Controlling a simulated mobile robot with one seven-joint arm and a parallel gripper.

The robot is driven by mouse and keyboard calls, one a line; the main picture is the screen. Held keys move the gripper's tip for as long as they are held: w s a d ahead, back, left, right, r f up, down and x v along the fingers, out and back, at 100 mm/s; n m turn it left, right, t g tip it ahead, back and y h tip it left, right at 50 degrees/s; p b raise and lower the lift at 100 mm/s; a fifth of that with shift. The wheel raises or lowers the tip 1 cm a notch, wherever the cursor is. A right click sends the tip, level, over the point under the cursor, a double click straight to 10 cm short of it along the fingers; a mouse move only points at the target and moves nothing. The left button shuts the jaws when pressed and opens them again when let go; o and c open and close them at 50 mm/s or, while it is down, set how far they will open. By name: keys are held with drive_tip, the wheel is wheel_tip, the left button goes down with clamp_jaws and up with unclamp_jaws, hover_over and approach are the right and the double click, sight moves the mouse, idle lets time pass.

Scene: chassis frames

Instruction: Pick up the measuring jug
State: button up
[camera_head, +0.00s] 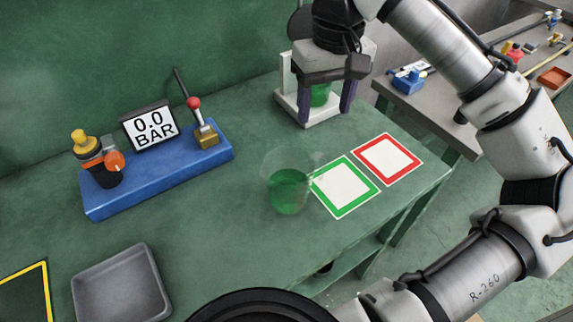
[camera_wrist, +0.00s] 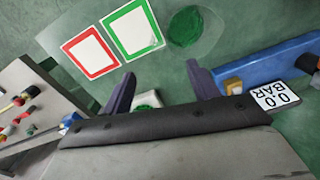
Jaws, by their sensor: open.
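The measuring jug (camera_head: 289,190) is clear, with green liquid in its lower part. It stands upright on the green bench, touching or close to the left corner of the green-framed square. In the wrist view the jug (camera_wrist: 185,28) is at the top, seen through its clear wall, beyond my fingertips. My gripper (camera_head: 325,116) is open and empty, pointing down over the back right of the bench, apart from the jug. Its two purple fingers also show in the wrist view (camera_wrist: 160,76). A jug handle cannot be made out clearly.
A white stand with a green item (camera_head: 319,96) is behind my fingers, partly hidden. A green-framed square (camera_head: 342,188) and red-framed square (camera_head: 387,159) lie right of the jug. A blue base (camera_head: 160,178) with gauge and lever stands left. A grey tray (camera_head: 122,290) lies front left.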

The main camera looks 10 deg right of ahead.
hover_over(318, 154)
wheel_tip(318, 154, down, 7)
drive_tip(key=shift+s+f+p, duration=0.1)
drive_tip(key=shift+s+p, duration=0.05)
drive_tip(key=shift+p, duration=0.15)
drive_tip(key=shift+w+f+p, duration=0.2)
drive_tip(key=shift+f+p, duration=0.5)
drive_tip(key=shift+f, duration=2.45)
clamp_jaws()
